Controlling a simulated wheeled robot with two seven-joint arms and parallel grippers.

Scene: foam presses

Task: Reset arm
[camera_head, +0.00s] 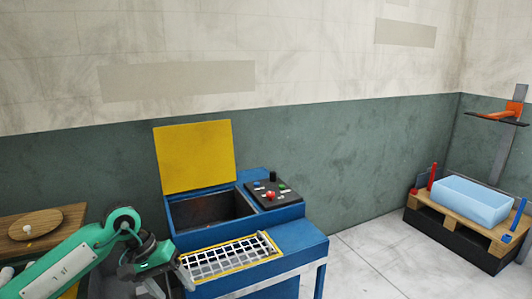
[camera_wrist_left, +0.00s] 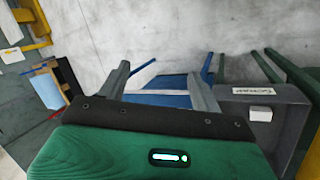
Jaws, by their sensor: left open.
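My left arm comes in from the left in the head view. Its green and black gripper (camera_head: 168,284) is beside the left end of the blue machine's white grate (camera_head: 230,257). In the left wrist view the two grey fingers of this gripper (camera_wrist_left: 160,78) stand wide apart with nothing between them. Below and beyond them are the floor and blue legs (camera_wrist_left: 165,95). My right gripper is in neither view.
The blue machine (camera_head: 310,245) has its yellow lid (camera_head: 195,157) raised and a control panel (camera_head: 272,193). A grey scrap bin (camera_wrist_left: 285,95) holds a white block (camera_wrist_left: 261,114). Floor between is clear.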

